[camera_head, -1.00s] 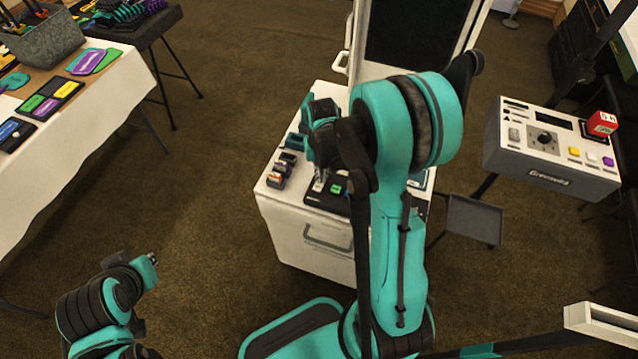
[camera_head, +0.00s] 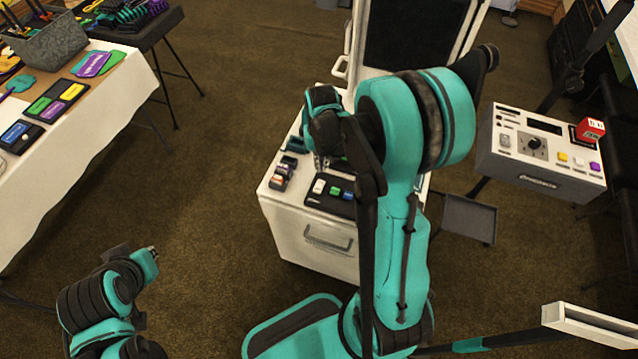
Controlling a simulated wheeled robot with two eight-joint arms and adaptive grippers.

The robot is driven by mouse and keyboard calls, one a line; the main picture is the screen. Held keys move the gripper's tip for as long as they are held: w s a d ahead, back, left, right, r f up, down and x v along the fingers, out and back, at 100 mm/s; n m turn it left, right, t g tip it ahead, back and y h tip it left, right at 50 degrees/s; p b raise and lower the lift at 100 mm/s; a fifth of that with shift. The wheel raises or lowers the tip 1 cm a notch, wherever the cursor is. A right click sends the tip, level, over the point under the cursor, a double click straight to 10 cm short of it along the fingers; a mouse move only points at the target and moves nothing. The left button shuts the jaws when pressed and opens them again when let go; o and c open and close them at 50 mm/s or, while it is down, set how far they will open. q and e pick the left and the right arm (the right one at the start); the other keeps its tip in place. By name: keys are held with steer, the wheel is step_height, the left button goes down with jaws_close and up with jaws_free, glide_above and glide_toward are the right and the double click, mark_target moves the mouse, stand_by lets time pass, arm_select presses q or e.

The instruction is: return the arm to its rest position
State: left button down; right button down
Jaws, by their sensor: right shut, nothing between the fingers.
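My right arm rises in the middle of the head view, teal with black joints, and reaches over a white cabinet. My right gripper (camera_head: 321,162) is at its far end, small and partly hidden by the wrist. It is shut and empty, above the cabinet top near a black tray. My left arm is folded at the lower left, over the floor. A short metallic tip shows at its end, but the left gripper's fingers cannot be made out.
The white cabinet (camera_head: 309,243) carries a black tray (camera_head: 330,195) and several small boxes (camera_head: 281,177). A grey control box (camera_head: 540,153) with a red cube (camera_head: 590,129) stands at the right. A white-clothed table (camera_head: 75,134) is at the left. Carpet between is clear.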

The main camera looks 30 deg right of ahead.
stand_by(0.4)
steer(key=s+a+r+n+t, duration=0.2)
steer(key=s+a+r+t, duration=0.1)
steer(key=s+a+r, duration=0.2)
steer(key=s+a+r+n+t, duration=0.2)
steer(key=s+a+r+t, duration=0.2)
steer(key=r, duration=0.5)
steer(key=shift+s+a+r, duration=0.2)
steer(key=shift+s+a, duration=0.6)
steer(key=shift+s, duration=0.2)
